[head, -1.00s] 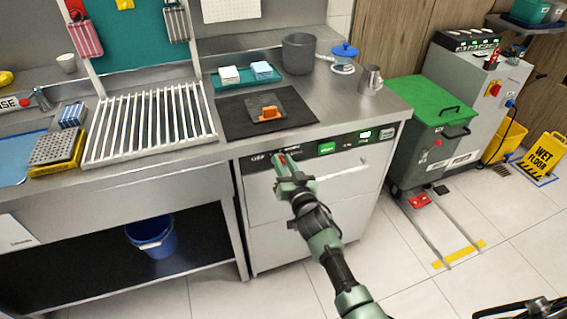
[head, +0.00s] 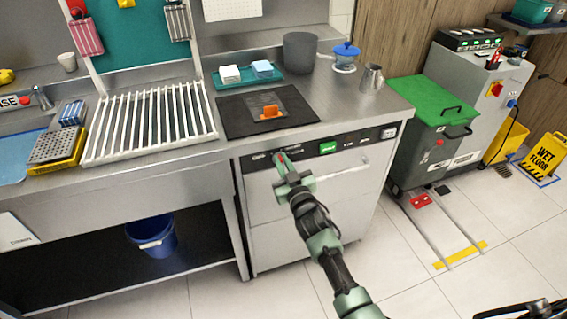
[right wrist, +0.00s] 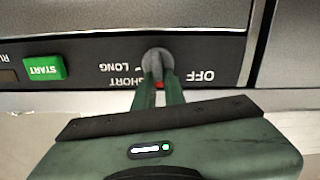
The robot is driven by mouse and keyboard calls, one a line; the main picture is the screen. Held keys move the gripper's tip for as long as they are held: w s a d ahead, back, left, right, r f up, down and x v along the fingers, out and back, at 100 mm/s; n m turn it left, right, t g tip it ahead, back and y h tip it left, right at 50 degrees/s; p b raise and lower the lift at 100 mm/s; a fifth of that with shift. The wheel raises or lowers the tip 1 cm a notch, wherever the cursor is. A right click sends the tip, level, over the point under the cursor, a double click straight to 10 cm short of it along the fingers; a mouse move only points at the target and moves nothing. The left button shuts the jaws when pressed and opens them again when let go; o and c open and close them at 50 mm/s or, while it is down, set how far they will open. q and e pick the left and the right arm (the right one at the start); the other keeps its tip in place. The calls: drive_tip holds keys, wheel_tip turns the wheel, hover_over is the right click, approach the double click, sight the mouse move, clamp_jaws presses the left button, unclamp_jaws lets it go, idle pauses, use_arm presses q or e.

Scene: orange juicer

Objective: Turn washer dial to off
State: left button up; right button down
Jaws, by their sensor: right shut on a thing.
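The washer (head: 315,185) is a steel front-panel unit under the counter, with a dark control strip along its top. My right gripper (head: 281,164) reaches the left part of this strip. In the right wrist view its two green fingers (right wrist: 158,88) are shut on the grey round dial (right wrist: 157,60), one on each side. A red mark shows between the fingers at the dial. The labels OFF (right wrist: 202,76), SHORT and LONG stand around the dial, upside down in that view. The dial is mostly hidden by the gripper in the head view.
A green START button (right wrist: 45,68) is on the strip. On the counter above are a black mat (head: 240,118) with an orange item, a teal tray (head: 222,85) and a metal jug (head: 371,80). A green-lidded bin (head: 425,100) stands to the right.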

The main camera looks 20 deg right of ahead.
drive_tip(key=shift+a+f+n+b, duration=0.15)
drive_tip(key=shift+n+b, duration=0.1)
drive_tip(key=shift+n, duration=0.95)
drive_tip(key=shift+a+n+b, duration=0.15)
drive_tip(key=shift+n+b, duration=0.15)
drive_tip(key=shift+n, duration=0.9)
drive_tip(key=shift+a+f+n+b, duration=0.15)
drive_tip(key=shift+n+b, duration=0.1)
drive_tip(key=shift+n, duration=0.95)
drive_tip(key=c, duration=1.5)
unclamp_jaws()
drive_tip(key=s, duration=0.8)
drive_tip(key=shift+d, duration=0.1)
